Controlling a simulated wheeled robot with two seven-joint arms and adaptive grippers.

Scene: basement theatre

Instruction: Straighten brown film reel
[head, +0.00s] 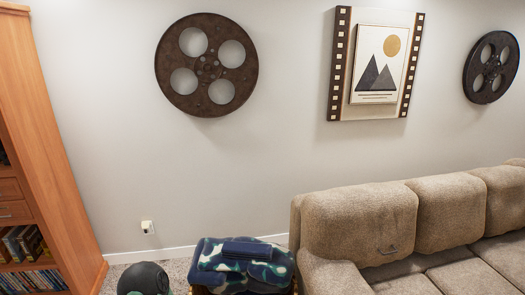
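The brown film reel (206,100) hangs on the light wall at the upper left of the head view. It is a dark brown, rusty-looking disc with several large round holes around a hub of smaller ones. Its large holes sit as an upper pair and a lower pair, each pair sloping slightly down to the right. A second, darker film reel (491,67) hangs at the far right. Neither of my grippers shows in this view.
A framed mountain picture (376,66) hangs between the reels. A beige sofa (359,222) fills the lower right. Folded blue blankets (206,262) and a dark rounded object (142,279) stand below the reel. A wooden bookcase (53,165) is at left.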

